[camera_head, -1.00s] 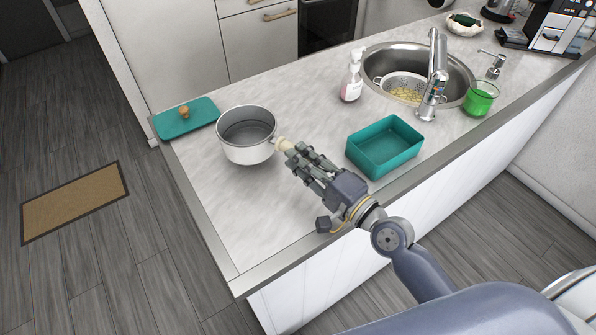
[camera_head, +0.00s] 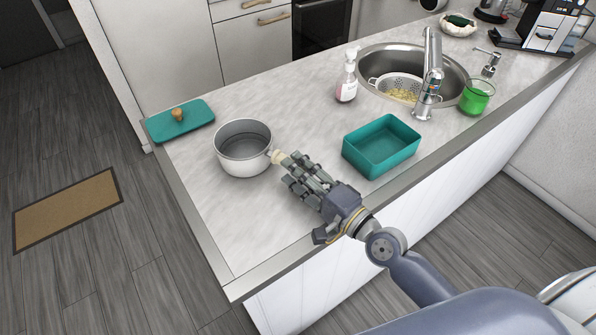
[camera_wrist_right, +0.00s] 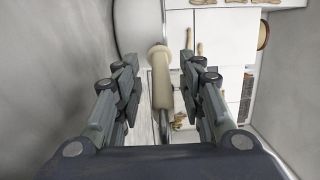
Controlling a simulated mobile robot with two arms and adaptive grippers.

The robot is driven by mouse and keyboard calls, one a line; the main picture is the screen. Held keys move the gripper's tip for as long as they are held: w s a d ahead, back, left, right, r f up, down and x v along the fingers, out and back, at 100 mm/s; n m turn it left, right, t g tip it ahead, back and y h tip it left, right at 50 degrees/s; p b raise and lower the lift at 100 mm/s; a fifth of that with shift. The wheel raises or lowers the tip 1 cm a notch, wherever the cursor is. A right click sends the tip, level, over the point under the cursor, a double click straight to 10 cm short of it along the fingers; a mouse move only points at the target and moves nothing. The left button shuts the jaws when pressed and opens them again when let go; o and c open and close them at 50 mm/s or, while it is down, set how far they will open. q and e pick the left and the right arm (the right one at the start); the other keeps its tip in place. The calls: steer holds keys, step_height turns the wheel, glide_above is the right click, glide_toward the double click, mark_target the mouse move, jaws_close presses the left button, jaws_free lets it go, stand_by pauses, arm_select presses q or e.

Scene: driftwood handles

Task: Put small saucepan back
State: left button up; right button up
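The small saucepan (camera_head: 243,160) is white outside and grey inside, with a short pale wooden handle. It stands upright on the counter near its left end, with its handle towards my right gripper. My right gripper (camera_head: 290,168) is just right of the pan, its fingers on either side of the handle. In the right wrist view the handle (camera_wrist_right: 161,80) lies between the two spread fingers, with a visible gap on both sides. The gripper is open. My left gripper is not in view.
A teal lid (camera_head: 196,115) with a wooden knob lies behind the pan at the left edge. An open teal box (camera_head: 382,160) stands right of my gripper. A soap bottle (camera_head: 347,85), sink (camera_head: 455,75) and green glass (camera_head: 476,97) are further right. The front left counter is clear.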

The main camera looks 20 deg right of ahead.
steer(key=shift+r, duration=0.1)
steer(key=shift+s+d, duration=0.1)
steer(key=shift+s, duration=0.05)
steer(key=b+v, duration=0.2)
steer(key=v, duration=0.3)
steer(key=b+v, duration=0.2)
steer(key=v, duration=0.2)
steer(key=shift+s+d+f, duration=0.1)
steer(key=shift+s+f, duration=0.15)
steer(key=shift+s, duration=0.1)
steer(key=shift+r+b+v, duration=0.25)
steer(key=shift+b+v, duration=0.3)
steer(key=shift+v, duration=0.45)
